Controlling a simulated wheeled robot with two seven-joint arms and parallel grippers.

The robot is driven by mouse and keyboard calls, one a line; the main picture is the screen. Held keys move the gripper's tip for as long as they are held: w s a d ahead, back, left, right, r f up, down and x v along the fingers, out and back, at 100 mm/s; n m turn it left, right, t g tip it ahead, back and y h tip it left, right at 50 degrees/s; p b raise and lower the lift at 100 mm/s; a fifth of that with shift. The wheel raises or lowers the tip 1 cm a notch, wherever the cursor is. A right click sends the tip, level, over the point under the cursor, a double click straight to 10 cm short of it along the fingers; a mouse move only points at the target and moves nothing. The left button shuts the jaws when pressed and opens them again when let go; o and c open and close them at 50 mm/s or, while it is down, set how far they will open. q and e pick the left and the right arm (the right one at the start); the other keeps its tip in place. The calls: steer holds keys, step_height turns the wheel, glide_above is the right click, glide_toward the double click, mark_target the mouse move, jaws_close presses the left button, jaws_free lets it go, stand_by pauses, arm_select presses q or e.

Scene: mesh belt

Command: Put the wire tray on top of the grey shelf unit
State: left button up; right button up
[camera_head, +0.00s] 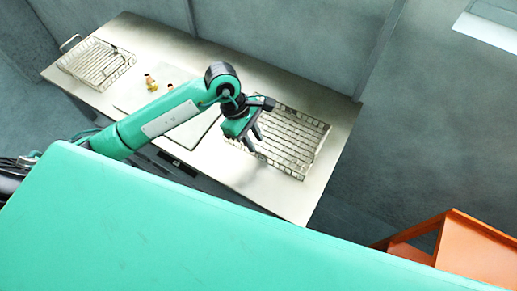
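A wire tray (290,140) of pale metal lies flat on the right part of a pale-topped counter (285,202). A similar wire tray (97,64) lies at the counter's far left end. My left gripper (253,139) points down at the left edge of the right-hand tray. Its two dark fingers are apart, with nothing visible clamped between them. I cannot tell whether they touch the tray. The gripper covers a little of the tray's left edge. No separate grey shelf unit can be made out. My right gripper is not in view.
A flat pale board (135,95) and small brown-and-yellow items (151,82) lie mid-counter, partly behind my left arm. Walls stand behind the counter. An orange structure (465,248) stands at the lower right. Grey floor is open between it and the counter.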

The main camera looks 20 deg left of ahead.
arm_select(q)
steer(key=b+v, duration=0.1)
steer(key=v, duration=0.5)
steer(key=shift+r, duration=0.35)
steer(key=shift+a+f, duration=0.1)
